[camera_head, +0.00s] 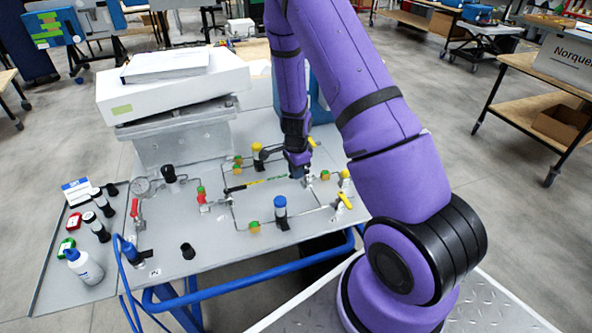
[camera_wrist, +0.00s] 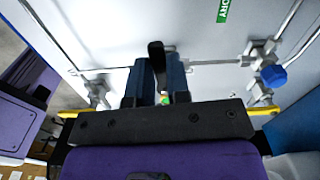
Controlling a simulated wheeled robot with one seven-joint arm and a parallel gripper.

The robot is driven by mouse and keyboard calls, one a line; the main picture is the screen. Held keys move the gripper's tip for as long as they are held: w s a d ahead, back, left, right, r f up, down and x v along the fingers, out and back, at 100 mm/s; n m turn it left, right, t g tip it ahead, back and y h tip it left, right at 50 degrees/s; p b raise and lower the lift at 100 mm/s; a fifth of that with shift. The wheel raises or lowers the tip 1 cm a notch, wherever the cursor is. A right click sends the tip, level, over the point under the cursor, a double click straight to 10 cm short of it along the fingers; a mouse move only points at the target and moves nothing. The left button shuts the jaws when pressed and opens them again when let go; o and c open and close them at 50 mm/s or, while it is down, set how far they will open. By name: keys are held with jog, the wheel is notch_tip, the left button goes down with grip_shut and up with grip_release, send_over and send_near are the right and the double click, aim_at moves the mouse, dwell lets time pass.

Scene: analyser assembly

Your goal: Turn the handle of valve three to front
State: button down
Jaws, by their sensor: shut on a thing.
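My gripper (camera_head: 298,168) is low over the right part of the grey panel (camera_head: 215,225). In the wrist view its two dark blue fingers (camera_wrist: 159,85) are closed around a black handle (camera_wrist: 156,52). The handle's end sticks out past the fingers, and a small green and orange bit shows at its base. Which valve number this is cannot be read. In the head view my gripper and arm largely hide the handle.
Yellow-handled valves (camera_head: 344,200) and a blue-topped cylinder (camera_head: 280,204) stand near my gripper. Red handles (camera_head: 134,207) are at the left, beside a gauge (camera_head: 141,186). A white box (camera_head: 172,88) stands behind. Thin pipes run across the panel.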

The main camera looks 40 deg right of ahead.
jog(key=n, duration=0.1)
jog(key=s+n, duration=0.1)
jog(key=n, duration=0.3)
jog(key=shift+s, duration=0.3)
jog(key=n, duration=0.2)
jog(key=s+n, duration=0.1)
jog(key=shift+d+n, duration=0.25)
jog(key=shift+n, duration=0.15)
jog(key=n, duration=0.2)
jog(key=s+d+n, duration=0.1)
jog(key=n, duration=0.1)
jog(key=shift+s+d+n, duration=0.15)
jog(key=shift+d+n, duration=0.15)
jog(key=shift+n, duration=0.75)
jog(key=shift+s+d+n, duration=0.1)
jog(key=shift+d+n, duration=0.15)
jog(key=shift+n, duration=0.8)
jog(key=c, duration=1.1)
grip_release()
